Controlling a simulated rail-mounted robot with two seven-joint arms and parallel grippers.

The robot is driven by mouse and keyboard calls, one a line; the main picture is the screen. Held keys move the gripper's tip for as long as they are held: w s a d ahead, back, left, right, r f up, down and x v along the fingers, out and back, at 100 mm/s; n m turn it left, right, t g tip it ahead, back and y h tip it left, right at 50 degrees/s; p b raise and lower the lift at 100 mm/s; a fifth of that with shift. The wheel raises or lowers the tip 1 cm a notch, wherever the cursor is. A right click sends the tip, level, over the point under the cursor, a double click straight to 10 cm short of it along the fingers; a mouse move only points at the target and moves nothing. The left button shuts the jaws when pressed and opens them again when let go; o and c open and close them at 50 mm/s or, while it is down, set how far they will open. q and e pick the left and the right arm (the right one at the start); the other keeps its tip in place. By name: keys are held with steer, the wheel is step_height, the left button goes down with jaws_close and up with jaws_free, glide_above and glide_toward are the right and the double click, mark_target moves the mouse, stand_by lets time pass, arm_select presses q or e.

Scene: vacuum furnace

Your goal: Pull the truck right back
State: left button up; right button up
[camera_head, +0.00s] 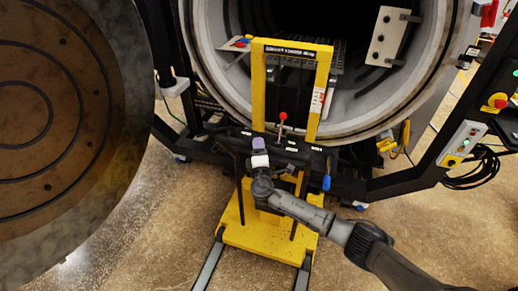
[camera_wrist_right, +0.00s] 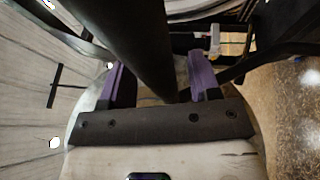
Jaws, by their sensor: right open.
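The yellow truck (camera_head: 270,240) stands on the floor in front of the open furnace chamber. Its upright yellow frame (camera_head: 316,95) rises before the chamber mouth, and a dark crossbar panel (camera_head: 290,150) with a red-knobbed lever (camera_head: 282,118) spans it. My right gripper (camera_head: 260,146), with purple fingers, is at this crossbar, left of the lever. In the right wrist view its jaws (camera_wrist_right: 158,80) are open, with a thick dark bar (camera_wrist_right: 135,45) passing between or just in front of the fingers. I cannot tell whether they touch it. My left gripper is not in view.
The round furnace door (camera_head: 60,130) stands open at left. The chamber rim (camera_head: 350,125) is close behind the truck. A control box (camera_head: 462,140) and a red-and-yellow stop button (camera_head: 497,101) are at right. Floor (camera_head: 140,220) is clear left of the truck.

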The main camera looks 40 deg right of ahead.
steer(key=shift+w+d, duration=0.1)
steer(key=shift+w, duration=0.05)
steer(key=shift+c, duration=0.5)
jaws_close()
